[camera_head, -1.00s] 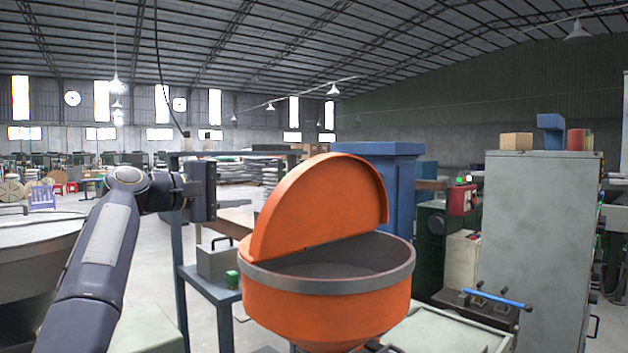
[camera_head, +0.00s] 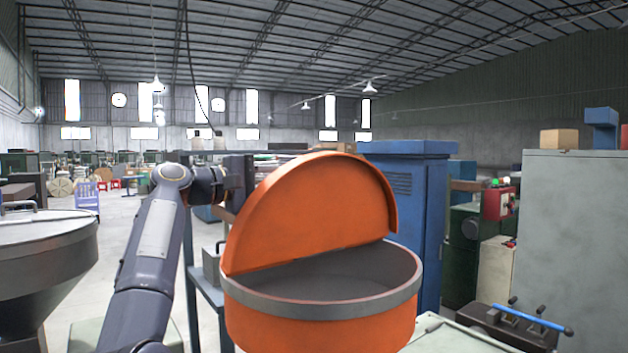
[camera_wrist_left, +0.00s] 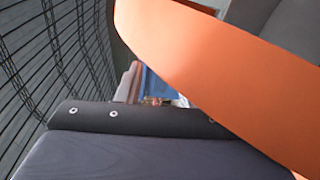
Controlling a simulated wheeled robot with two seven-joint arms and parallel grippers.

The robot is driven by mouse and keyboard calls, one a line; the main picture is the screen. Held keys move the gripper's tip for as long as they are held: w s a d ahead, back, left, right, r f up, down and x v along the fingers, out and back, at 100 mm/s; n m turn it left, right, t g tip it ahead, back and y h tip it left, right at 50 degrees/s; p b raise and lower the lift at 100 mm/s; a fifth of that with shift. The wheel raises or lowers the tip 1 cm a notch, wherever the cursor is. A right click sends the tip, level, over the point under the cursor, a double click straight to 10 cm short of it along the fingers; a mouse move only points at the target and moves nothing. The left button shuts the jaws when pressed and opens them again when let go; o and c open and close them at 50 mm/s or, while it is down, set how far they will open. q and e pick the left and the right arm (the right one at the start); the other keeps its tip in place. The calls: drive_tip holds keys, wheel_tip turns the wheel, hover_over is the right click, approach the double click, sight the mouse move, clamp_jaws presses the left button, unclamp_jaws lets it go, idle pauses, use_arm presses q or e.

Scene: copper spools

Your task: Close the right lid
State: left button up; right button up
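The orange half-round lid (camera_head: 310,213) stands raised and tilted over an orange round hopper (camera_head: 320,326) with a grey rim (camera_head: 320,308). The front half of the hopper is open and shows a dark grey inside. My left gripper (camera_head: 238,182) is at the upper left edge of the lid, partly hidden behind it. In the left wrist view, the lid (camera_wrist_left: 215,75) crosses close in front of the dark gripper body (camera_wrist_left: 150,121). I cannot tell whether they touch. The fingers are not clear enough to show open or shut. My right gripper is in neither view.
A grey hopper (camera_head: 40,255) stands at the left. A tall blue cabinet (camera_head: 430,215) is behind the orange hopper. A grey cabinet (camera_head: 575,240) and a blue-handled bar (camera_head: 530,319) are at the right. Open floor (camera_head: 120,235) shows at the left behind my arm.

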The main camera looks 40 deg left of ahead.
sight(305, 180)
use_arm(q)
drive_tip(key=p+x, duration=0.2)
drive_tip(key=x, duration=0.4)
drive_tip(key=shift+w, duration=0.15)
drive_tip(key=shift+w+d+f, duration=0.1)
drive_tip(key=shift+w+d, duration=0.1)
drive_tip(key=shift+w, duration=0.35)
clamp_jaws()
